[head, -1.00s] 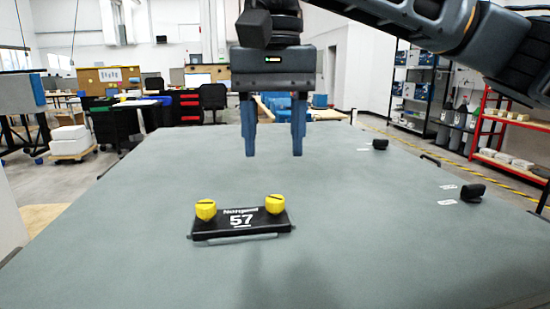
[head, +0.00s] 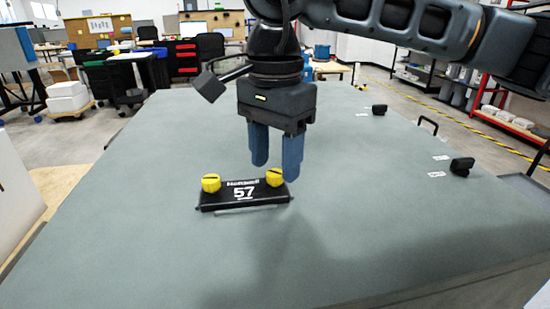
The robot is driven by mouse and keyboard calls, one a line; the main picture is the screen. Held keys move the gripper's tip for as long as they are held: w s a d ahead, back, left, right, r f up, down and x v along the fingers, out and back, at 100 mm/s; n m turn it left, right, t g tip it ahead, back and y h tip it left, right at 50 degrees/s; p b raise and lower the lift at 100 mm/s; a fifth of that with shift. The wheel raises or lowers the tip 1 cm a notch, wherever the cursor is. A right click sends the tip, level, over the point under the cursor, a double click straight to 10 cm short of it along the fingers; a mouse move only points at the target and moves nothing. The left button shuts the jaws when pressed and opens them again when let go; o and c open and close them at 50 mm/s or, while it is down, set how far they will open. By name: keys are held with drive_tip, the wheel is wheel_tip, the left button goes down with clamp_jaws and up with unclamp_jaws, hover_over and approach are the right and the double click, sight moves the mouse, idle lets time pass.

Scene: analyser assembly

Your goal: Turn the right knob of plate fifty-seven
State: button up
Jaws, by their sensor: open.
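A black plate marked 57 (head: 244,193) lies on the grey table. It bears two yellow knobs with dark slots. The left knob (head: 211,183) stands at its left end. The right knob (head: 274,177) stands at its right end. My gripper (head: 275,172) is open and points down, with its blue fingers appearing to either side of the right knob. The left finger overlaps the area just behind and left of that knob; the right finger is to its right. I cannot tell the exact height or whether either finger touches the knob.
The grey table (head: 150,240) is wide and mostly clear. Two small black objects, one farther back (head: 379,110) and one nearer (head: 461,166), sit by its right edge with white labels. A black handle (head: 428,123) stands at that edge.

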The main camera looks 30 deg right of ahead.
drive_tip(key=shift+f, duration=0.8)
drive_tip(key=shift+c, duration=0.4)
clamp_jaws()
